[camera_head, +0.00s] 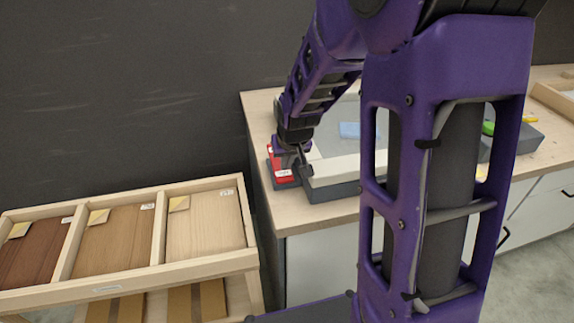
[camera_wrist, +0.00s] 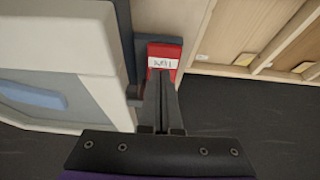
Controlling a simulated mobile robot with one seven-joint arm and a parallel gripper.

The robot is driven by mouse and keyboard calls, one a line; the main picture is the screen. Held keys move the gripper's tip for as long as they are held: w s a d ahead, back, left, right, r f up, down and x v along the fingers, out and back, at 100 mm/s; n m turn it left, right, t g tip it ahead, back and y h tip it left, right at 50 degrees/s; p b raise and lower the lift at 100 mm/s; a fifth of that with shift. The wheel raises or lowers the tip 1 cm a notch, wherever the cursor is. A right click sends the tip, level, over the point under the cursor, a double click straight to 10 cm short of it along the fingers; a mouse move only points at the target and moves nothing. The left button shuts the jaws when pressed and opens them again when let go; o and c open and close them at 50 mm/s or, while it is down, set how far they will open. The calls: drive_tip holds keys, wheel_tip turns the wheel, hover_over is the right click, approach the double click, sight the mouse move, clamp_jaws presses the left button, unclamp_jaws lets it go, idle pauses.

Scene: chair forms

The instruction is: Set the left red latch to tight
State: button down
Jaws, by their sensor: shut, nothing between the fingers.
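The left red latch (camera_head: 283,173) sits on a dark grey block at the left end of the grey form (camera_head: 334,188) on the workbench. It also shows in the wrist view (camera_wrist: 164,53), with a white label whose text is too blurred to read surely. My gripper (camera_head: 301,166) is at the latch, pointing down, with its fingers together and empty. In the wrist view the fingertips (camera_wrist: 161,80) overlap the latch's near end, hiding part of it. I cannot tell whether they touch it.
A light blue piece (camera_head: 350,130) lies inside the form. A green thing (camera_head: 488,128) shows at the right, beyond my arm, which hides much of the bench.

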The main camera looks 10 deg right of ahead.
drive_tip(key=s+p+v, duration=0.1)
drive_tip(key=v, duration=1)
drive_tip(key=shift+s, duration=0.4)
